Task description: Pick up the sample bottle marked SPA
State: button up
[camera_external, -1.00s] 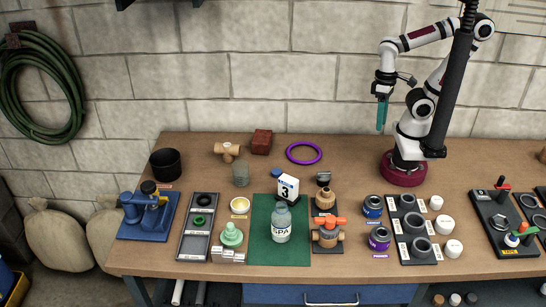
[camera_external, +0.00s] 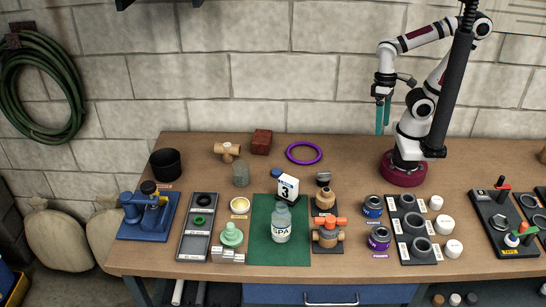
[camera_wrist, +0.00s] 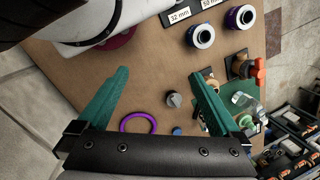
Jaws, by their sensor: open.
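The sample bottle marked SPA (camera_external: 281,223) stands upright on a green mat (camera_external: 262,256) at the front middle of the bench. It is clear with a pale label, and a white block marked 3 (camera_external: 287,188) is just behind it. In the wrist view a clear bottle (camera_wrist: 241,100) shows right of my gripper's right finger, partly hidden, its label unreadable. My gripper (camera_external: 383,117) hangs high above the bench's back edge, far up and right of the bottle. Its two teal fingers stand wide apart and empty in the wrist view (camera_wrist: 158,95).
A purple ring (camera_external: 304,153) lies behind the mat. An orange-handled valve (camera_external: 328,233) stands close right of the bottle, and a green bottle-like piece (camera_external: 232,235) stands left of the mat. Purple and blue cans (camera_external: 379,239) stand farther right. The bench's back middle is mostly clear.

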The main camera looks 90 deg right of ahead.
jog(key=a+r+m+g+y, duration=0.15)
jog(key=a+y, duration=0.45)
jog(key=a, duration=0.7)
jog(key=m+t, duration=1.2)
jog(key=m, duration=0.8)
send_over(275, 225)
jog(key=s+d, duration=0.9)
jog(key=s, duration=0.1)
notch_tip(275, 225, down, 13)
jog(key=shift+y, duration=0.3)
jog(key=x, duration=0.9)
jog(key=shift+w+d+f, duration=0.1)
jog(key=shift+w+d, duration=0.05)
jog(key=x, duration=0.6)
jog(key=shift+d+f, duration=0.15)
jog(key=c, duration=1.5)
